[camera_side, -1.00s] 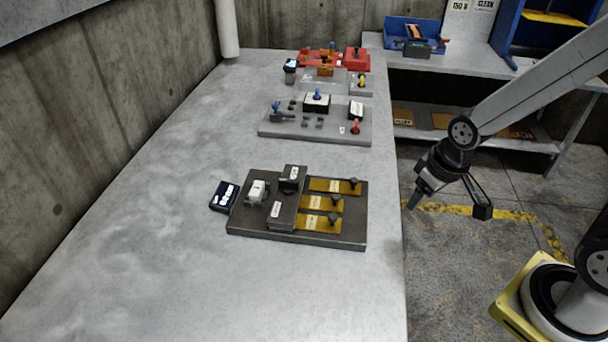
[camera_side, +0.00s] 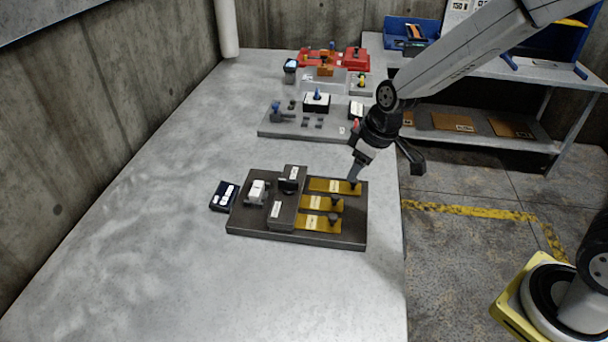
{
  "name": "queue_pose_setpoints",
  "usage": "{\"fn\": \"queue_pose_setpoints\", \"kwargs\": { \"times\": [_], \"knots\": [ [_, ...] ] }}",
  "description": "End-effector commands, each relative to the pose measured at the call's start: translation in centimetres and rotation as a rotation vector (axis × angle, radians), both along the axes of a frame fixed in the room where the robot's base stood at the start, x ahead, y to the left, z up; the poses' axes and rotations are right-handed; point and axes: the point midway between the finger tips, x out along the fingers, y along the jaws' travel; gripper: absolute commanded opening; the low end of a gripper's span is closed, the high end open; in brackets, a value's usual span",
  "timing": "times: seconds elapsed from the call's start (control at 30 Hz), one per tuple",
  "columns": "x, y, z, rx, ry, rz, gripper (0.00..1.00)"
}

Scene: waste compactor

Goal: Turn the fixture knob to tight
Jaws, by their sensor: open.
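A dark fixture board (camera_side: 262,236) lies on the grey bench, with dark blocks in its middle. A black knob (camera_side: 289,185) sits at the upper block, and a white-topped part (camera_side: 258,190) stands left of it. Three brass plates with dark knobs lie on the right: the far knob (camera_side: 354,184), middle knob (camera_side: 336,205) and near knob (camera_side: 333,219). Which one is the fixture knob I cannot tell. My gripper (camera_side: 384,172) is open and empty over the board's far right corner. One finger hangs close to the far knob; contact is unclear. The other finger is beyond the bench edge.
A grey board (camera_side: 290,130) with blue and red knobs lies farther back, partly behind my gripper. Red fixtures (camera_side: 306,60) stand beyond it. A dark labelled box (camera_side: 224,196) sits left of the near board. The bench front is clear.

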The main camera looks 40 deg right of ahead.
Motion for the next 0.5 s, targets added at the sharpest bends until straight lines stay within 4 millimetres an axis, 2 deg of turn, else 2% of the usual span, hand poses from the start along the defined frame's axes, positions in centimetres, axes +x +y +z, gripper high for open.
{"fn": "queue_pose_setpoints", "kwargs": {
  "times": [0.1,0.3,0.5],
  "knots": [
    [3.3,1.8,-0.3,0.013,-0.021,0.109,0.54],
    [7.7,4.6,-0.7,0.034,-0.064,0.276,0.54],
    [9.9,6.3,-0.9,0.047,-0.094,0.372,0.54]
  ]
}}
